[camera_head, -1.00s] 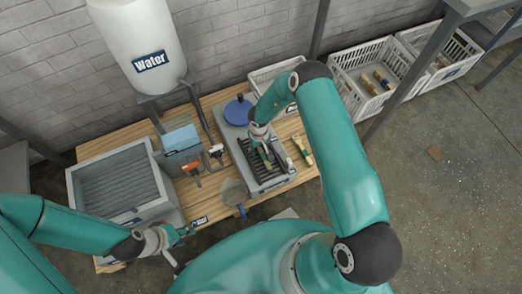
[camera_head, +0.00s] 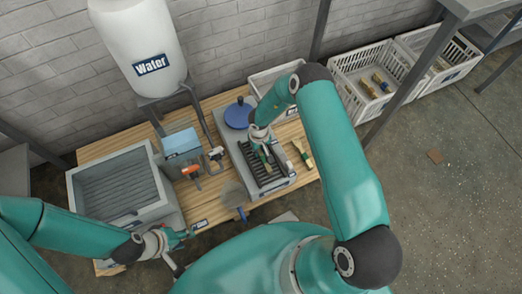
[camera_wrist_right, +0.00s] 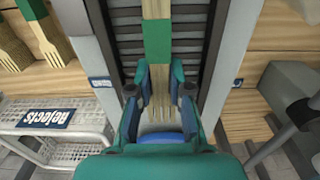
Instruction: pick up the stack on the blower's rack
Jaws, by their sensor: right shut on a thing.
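The stack (camera_wrist_right: 156,36) shows in the right wrist view as wooden forks with a green band, lying along the dark slats of the blower's rack (camera_wrist_right: 190,29). My right gripper (camera_wrist_right: 159,74) is shut on the stack, with a finger on each side near the green band. In the head view my right gripper (camera_head: 262,148) is over the rack (camera_head: 271,177), and its fingers partly hide the stack (camera_head: 267,160). Whether the stack is clear of the slats is hard to tell. My left gripper (camera_head: 181,234) is at the bench's front left, away from the rack; its jaws are too small to read.
Other wooden forks (camera_head: 303,152) lie on the bench right of the rack. A white Rejects crate (camera_wrist_right: 54,118) stands beside it. A grey sink (camera_head: 117,190), a blue-topped box (camera_head: 181,142) and a brush (camera_head: 235,200) are to the left. Crates (camera_head: 372,85) stand behind right.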

